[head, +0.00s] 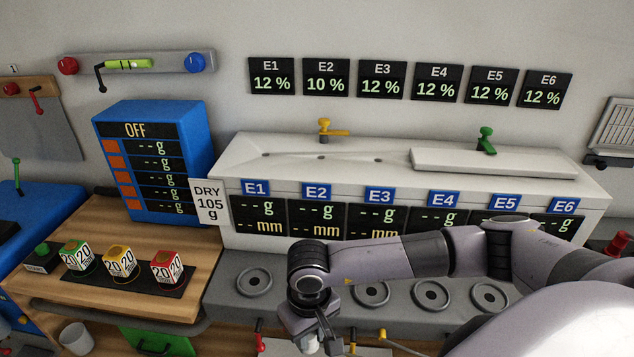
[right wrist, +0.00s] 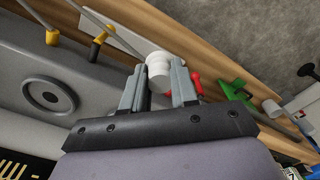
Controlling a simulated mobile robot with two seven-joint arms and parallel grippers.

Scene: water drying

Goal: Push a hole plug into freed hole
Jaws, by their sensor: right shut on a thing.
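My right gripper (head: 322,344) is low in front of the grey ledge, left of the middle of the head view. In the right wrist view, its fingers (right wrist: 158,88) are closed on a small white stepped cylinder, which looks like the hole plug (right wrist: 158,68). In the head view the held piece is mostly hidden. The white cabinet (head: 400,190) has small dark holes (head: 323,158) in the left part of its top. The gripper is apart from these holes, lower and nearer. My left gripper is not in view.
A yellow tap (head: 324,130) and a green tap (head: 487,140) stand on the cabinet, with a white slab (head: 490,163) at right. The grey ledge (head: 225,290) bears round discs (head: 254,282). Yellow-handled rods (right wrist: 98,46) lie near the gripper. Three coloured cubes (head: 121,262) stand at left.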

